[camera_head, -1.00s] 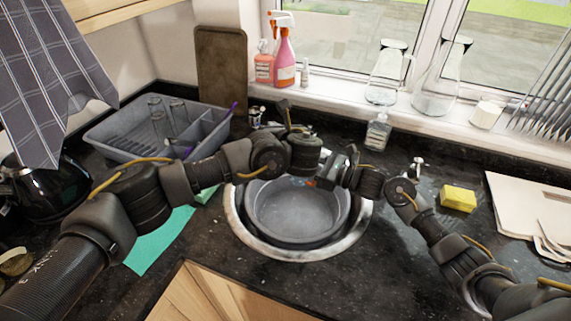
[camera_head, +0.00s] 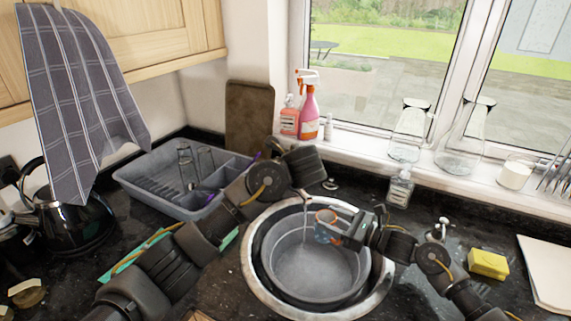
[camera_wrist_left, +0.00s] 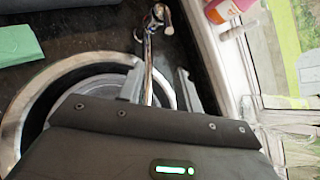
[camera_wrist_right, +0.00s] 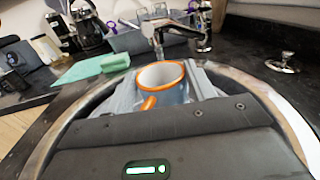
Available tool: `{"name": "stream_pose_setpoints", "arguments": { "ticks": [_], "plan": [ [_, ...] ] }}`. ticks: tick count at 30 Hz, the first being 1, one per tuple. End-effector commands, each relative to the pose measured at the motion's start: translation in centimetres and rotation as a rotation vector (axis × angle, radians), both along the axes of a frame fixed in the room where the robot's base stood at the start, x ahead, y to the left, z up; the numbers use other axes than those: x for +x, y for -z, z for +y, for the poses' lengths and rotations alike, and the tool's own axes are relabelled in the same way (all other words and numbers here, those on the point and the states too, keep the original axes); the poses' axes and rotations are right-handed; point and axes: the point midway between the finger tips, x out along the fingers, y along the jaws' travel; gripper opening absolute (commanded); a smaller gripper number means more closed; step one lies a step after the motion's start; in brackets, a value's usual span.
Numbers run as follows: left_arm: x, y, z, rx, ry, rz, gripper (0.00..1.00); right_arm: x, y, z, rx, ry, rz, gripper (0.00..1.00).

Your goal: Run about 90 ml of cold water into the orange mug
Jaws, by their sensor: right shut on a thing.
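The orange mug (camera_wrist_right: 165,76), grey-blue outside with an orange rim and handle, is between the fingers of my right gripper (camera_wrist_right: 168,85), which is shut on it. In the head view the mug (camera_head: 326,226) is over the sink. The tap (camera_wrist_right: 170,27) is running; in the head view its thin water stream (camera_head: 305,218) falls just left of the mug. Whether any water enters the mug is not visible.
A grey basin (camera_head: 312,285) sits in the round sink (camera_head: 258,288). A dish rack (camera_head: 150,186) stands at the back left. A soap bottle (camera_head: 401,188) and a yellow sponge (camera_head: 488,264) are to the right. Glass bottles (camera_head: 408,130) stand on the sill.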

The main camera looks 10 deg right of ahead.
Motion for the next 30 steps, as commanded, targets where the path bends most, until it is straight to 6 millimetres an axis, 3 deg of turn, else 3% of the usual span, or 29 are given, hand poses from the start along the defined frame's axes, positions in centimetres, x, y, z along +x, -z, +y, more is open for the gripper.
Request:
{"name": "stream_pose_setpoints", "arguments": {
  "ticks": [3,10,20,30],
  "plan": [
    [1.3,-0.8,1.4,-0.201,-0.079,0.063,0.35,0.0,-0.1,0.0,0.001,0.0,-0.002,0.26],
    [3.4,-2.7,3.5,-0.487,-0.201,0.113,0.35,0.0,-0.1,0.0,0.001,0.0,-0.002,0.26],
    [3.6,-2.5,3.1,-0.538,-0.227,0.115,0.35,0.0,-0.1,0.0,0.001,0.0,-0.002,0.26],
    [7.5,0.8,2.2,-0.534,-0.229,0.116,0.35,0.0,-0.1,0.0,0.001,0.0,-0.002,0.26]
  ]
}}
